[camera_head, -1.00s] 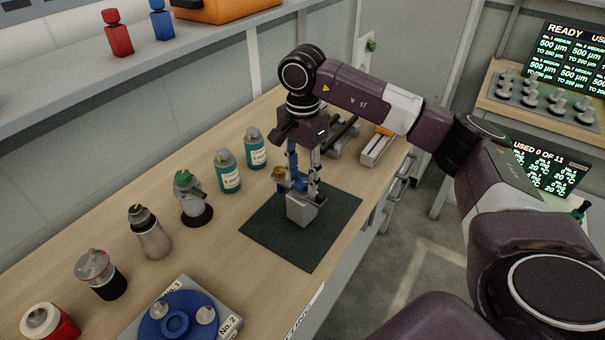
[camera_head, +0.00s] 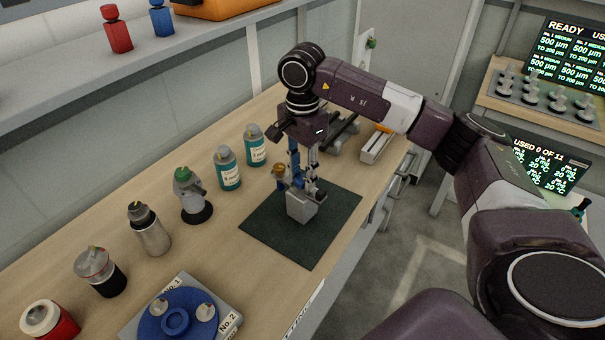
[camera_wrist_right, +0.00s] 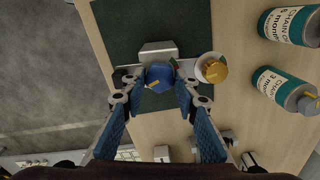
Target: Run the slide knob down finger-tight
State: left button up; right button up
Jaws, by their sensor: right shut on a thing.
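My right gripper (camera_head: 304,188) points straight down over a small grey metal fixture (camera_head: 301,208) on a dark green mat (camera_head: 270,232). The grey block of the fixture shows just beyond the knob (camera_wrist_right: 158,50). A brass-coloured knob (camera_wrist_right: 214,71) on a pale round base stands beside it, outside the fingers; it also shows in the head view (camera_head: 278,170). The knob's underside and seating are hidden. My left gripper is not in view.
Two teal-labelled bottles (camera_head: 228,170) and several other containers line the bench (camera_head: 120,215) left of the mat. A blue round plate (camera_head: 185,325) sits at the front. A grey tray (camera_head: 377,146) lies behind the mat. The mat's front is clear.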

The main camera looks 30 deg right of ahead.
aim_at(303, 178)
jog(key=m+b, duration=0.1)
jog(key=m, duration=0.3)
jog(key=shift+m+b, duration=0.3)
jog(key=shift+m, duration=1.6)
jog(key=o, duration=0.9)
jog(key=shift+r, duration=0.2)
notch_tip(303, 178, up, 12)
jog(key=shift+f, duration=0.15)
